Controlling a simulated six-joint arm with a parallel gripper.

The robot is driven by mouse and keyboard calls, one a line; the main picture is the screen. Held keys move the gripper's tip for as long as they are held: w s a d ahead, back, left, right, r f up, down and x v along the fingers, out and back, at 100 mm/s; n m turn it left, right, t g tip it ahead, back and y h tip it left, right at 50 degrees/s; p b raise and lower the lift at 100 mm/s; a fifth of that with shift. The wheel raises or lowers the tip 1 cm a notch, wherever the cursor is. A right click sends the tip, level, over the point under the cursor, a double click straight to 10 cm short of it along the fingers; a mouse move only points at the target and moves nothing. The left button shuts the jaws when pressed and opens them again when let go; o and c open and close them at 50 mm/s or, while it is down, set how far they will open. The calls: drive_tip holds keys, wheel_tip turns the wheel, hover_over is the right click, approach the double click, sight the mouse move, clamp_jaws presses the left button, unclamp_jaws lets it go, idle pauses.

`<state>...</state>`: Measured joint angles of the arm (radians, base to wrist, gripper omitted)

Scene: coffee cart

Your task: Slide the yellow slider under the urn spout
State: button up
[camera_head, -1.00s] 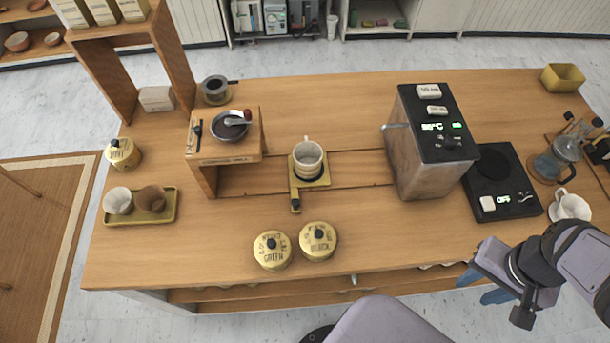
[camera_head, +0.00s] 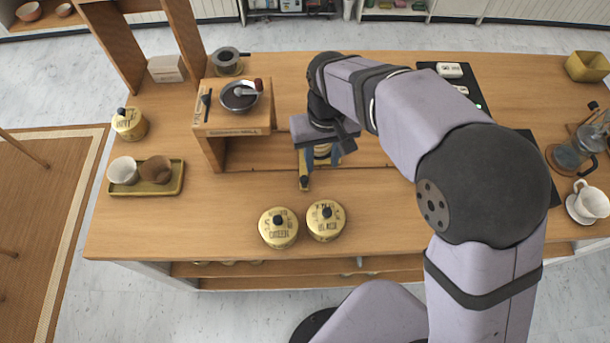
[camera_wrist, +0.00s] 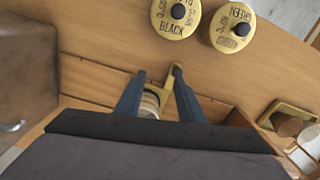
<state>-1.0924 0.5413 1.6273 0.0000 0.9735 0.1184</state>
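The yellow slider (camera_head: 304,172) sits in its slot left of the urn, its handle pointing to the front; it shows in the wrist view too (camera_wrist: 154,77). A cup (camera_wrist: 150,104) stands on it, partly hidden by my fingers. My gripper (camera_head: 323,160) is over the slider and cup, fingers pointing down.
Green (camera_head: 278,228) and black (camera_head: 326,221) labelled canisters stand in front of the slider. A wooden stand (camera_head: 233,133) is close on its left. A tray with cups (camera_head: 178,186) lies farther left. A carafe (camera_head: 576,152) and white cup (camera_head: 591,201) are at the right.

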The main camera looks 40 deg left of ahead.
sight(305, 179)
drive_tip(key=shift+n, duration=0.4)
drive_tip(key=s+a, duration=0.3)
drive_tip(key=shift+f, duration=0.35)
drive_tip(key=shift+w+d+f+p, duration=0.1)
drive_tip(key=shift+f+p, duration=1.2)
drive_tip(key=shift+f, duration=2.35)
clamp_jaws()
